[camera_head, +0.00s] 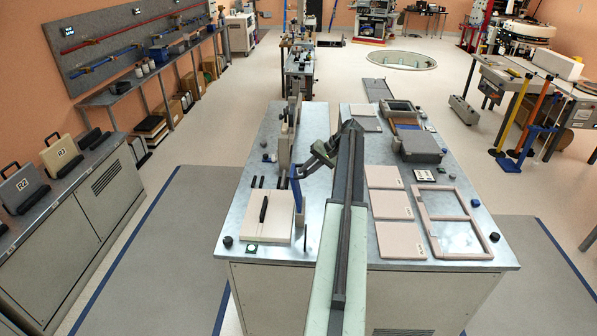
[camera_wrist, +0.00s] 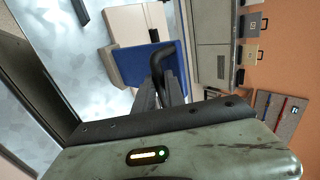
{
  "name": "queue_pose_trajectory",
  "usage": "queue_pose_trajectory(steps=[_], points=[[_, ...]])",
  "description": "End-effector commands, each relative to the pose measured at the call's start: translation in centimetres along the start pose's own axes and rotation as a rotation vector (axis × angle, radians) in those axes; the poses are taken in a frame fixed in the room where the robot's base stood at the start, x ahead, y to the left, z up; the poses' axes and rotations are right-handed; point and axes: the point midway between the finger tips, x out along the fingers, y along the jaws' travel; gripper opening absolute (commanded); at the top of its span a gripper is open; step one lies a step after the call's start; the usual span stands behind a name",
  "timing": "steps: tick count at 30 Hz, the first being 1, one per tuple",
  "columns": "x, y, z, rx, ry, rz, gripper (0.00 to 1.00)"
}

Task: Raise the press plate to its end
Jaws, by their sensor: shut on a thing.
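The blue part (camera_head: 297,190), which I take to be the press plate, stands over the bench at the right edge of a pale block (camera_head: 264,215). In the wrist view, the blue part (camera_wrist: 140,64) shows as a flat slab beside the pale block (camera_wrist: 138,22). A black curved handle (camera_wrist: 165,52) passes in front of it. My gripper (camera_wrist: 162,88) is shut on this black handle; its fingers cover part of it. In the head view, my gripper (camera_head: 298,170) is small and comes from the right. How the handle joins the plate is hidden.
The metal bench (camera_head: 325,190) holds pale panels (camera_head: 396,205) and a window frame (camera_head: 450,222) right of my arm. An upright grey fixture (camera_head: 286,135) stands behind the blue part. A cabinet (camera_head: 75,225) with cases stands left across a clear floor strip.

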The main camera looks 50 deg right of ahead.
Motion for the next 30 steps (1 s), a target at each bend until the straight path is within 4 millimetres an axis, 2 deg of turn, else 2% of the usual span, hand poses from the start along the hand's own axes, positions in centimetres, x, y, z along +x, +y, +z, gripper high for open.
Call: queue_pose_trajectory(steps=[1, 7, 23, 24, 25, 30], points=[[-0.3, 1.3, 0.0, 0.005, 0.001, 0.020, 0.00], [-1.0, 2.3, 0.1, 0.005, 0.002, 0.020, 0.00], [-1.2, 2.5, 0.0, 0.004, 0.003, 0.020, 0.00], [-1.2, 2.5, 0.0, 0.004, 0.003, 0.020, 0.30], [-1.2, 2.5, -0.1, 0.004, 0.004, 0.020, 0.36], [-1.2, 2.4, 0.0, 0.003, 0.002, 0.020, 0.36]])
